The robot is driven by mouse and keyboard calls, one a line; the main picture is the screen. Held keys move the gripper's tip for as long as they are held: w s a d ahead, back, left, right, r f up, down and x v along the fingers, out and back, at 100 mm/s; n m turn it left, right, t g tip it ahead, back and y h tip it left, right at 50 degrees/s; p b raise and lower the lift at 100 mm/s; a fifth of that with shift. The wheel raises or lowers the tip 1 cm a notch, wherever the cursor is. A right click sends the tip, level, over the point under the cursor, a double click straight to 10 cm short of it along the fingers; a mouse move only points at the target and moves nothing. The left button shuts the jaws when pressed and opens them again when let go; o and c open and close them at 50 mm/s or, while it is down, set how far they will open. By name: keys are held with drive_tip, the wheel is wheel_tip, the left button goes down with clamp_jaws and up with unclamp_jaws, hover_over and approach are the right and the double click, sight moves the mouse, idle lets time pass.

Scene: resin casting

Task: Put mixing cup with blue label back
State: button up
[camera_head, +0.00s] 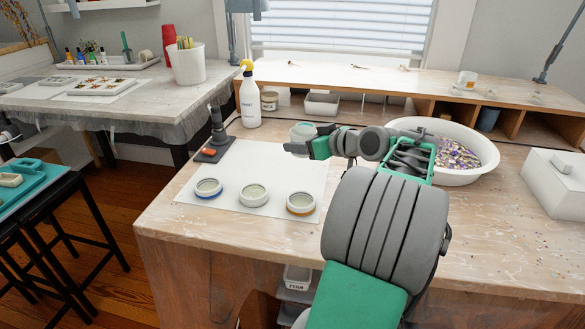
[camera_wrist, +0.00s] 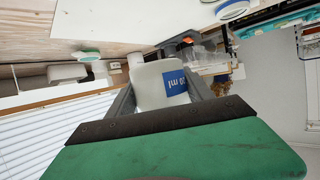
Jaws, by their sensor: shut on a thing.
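My gripper (camera_head: 297,149) reaches in from the right and is shut on the mixing cup with the blue label (camera_head: 303,131). In the head view the label is not readable. The cup appears to be near the back edge of a white mat (camera_head: 228,165). On the mat stand three round dishes in a row: one with a blue rim (camera_head: 208,188), a pale one (camera_head: 253,195) and one with an orange rim (camera_head: 301,203).
A spray bottle (camera_head: 250,98), a small can (camera_head: 270,101) and a white bin (camera_head: 322,104) stand behind the mat. A dark tool on a stand (camera_head: 217,130) is at its left back corner. A large white bowl (camera_head: 480,172) stands right of my gripper. The table front is clear.

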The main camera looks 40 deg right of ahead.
drive_tip(key=w+d+f, duration=0.4)
drive_tip(key=w, duration=0.3)
drive_tip(key=b, duration=0.2)
hover_over(292, 165)
wheel_tip(292, 165, down, 6)
drive_tip(key=shift+w+d+r, duration=0.1)
drive_tip(key=shift+r, duration=0.05)
drive_tip(key=shift+f+b, duration=0.7)
drive_tip(key=shift+f, duration=0.95)
drive_tip(key=o, duration=1.4)
drive_tip(key=shift+s+r, duration=0.25)
drive_tip(key=shift+r, duration=0.05)
drive_tip(key=p+v, duration=0.2)
drive_tip(key=v, duration=0.9)
drive_tip(key=shift+s+r, duration=0.1)
drive_tip(key=shift+s, duration=0.1)
